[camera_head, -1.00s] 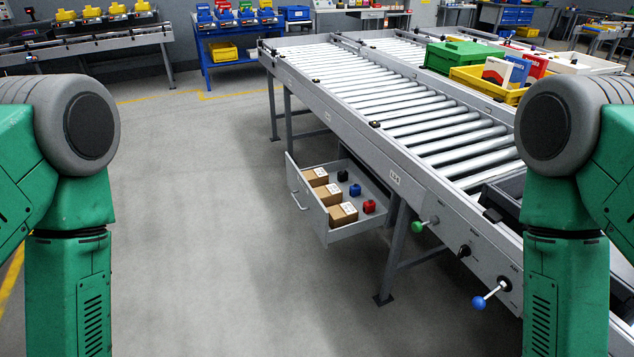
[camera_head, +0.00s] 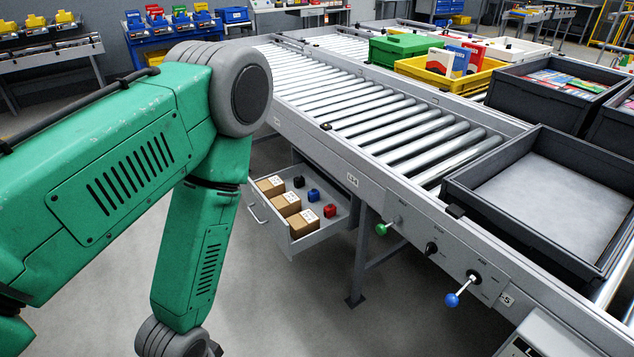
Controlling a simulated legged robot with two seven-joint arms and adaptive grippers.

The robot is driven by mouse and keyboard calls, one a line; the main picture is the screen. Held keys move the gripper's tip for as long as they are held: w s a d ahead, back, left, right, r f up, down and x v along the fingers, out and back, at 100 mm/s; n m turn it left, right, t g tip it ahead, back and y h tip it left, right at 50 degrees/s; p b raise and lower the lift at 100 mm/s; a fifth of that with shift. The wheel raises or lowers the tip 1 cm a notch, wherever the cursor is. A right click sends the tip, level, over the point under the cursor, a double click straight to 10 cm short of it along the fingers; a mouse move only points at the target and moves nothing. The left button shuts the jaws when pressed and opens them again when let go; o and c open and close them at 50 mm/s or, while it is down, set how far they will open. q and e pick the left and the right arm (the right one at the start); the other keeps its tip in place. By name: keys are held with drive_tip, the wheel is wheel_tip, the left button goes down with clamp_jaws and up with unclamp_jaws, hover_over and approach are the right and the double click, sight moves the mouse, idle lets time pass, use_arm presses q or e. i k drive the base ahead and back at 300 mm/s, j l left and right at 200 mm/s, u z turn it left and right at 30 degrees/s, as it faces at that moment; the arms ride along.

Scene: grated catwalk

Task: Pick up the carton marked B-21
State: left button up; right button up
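Several small brown cartons with white labels lie in a row in an open grey drawer (camera_head: 325,236) under the roller conveyor. The far carton (camera_head: 270,187), the middle carton (camera_head: 286,204) and the near carton (camera_head: 303,223) sit along the drawer's left side. Their label text is too small to read, so I cannot tell which is B-21. My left arm comes in from the left and bends down in front of the drawer's left side; its gripper is below the picture's edge. My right arm and gripper are not in view.
Black, blue (camera_head: 313,195) and red (camera_head: 330,211) small items lie beside the cartons. Green (camera_head: 383,229), black (camera_head: 431,248) and blue (camera_head: 452,299) knobs stick out of the conveyor's side. An empty dark tray (camera_head: 550,205) sits on the conveyor (camera_head: 390,130). A support leg (camera_head: 359,262) stands right of the drawer.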

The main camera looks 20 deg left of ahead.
sight(271, 188)
drive_tip(key=i+j+z, duration=0.3)
drive_tip(key=j, duration=0.5)
drive_tip(key=i+j+z, duration=0.1)
drive_tip(key=j+z, duration=0.25)
drive_tip(key=j, duration=0.45)
drive_tip(key=j+z, duration=0.3)
drive_tip(key=j, duration=0.55)
drive_tip(key=i+j+z, duration=0.1)
drive_tip(key=j, duration=2.3)
drive_tip(key=i+l, duration=0.25)
drive_tip(key=l, duration=0.1)
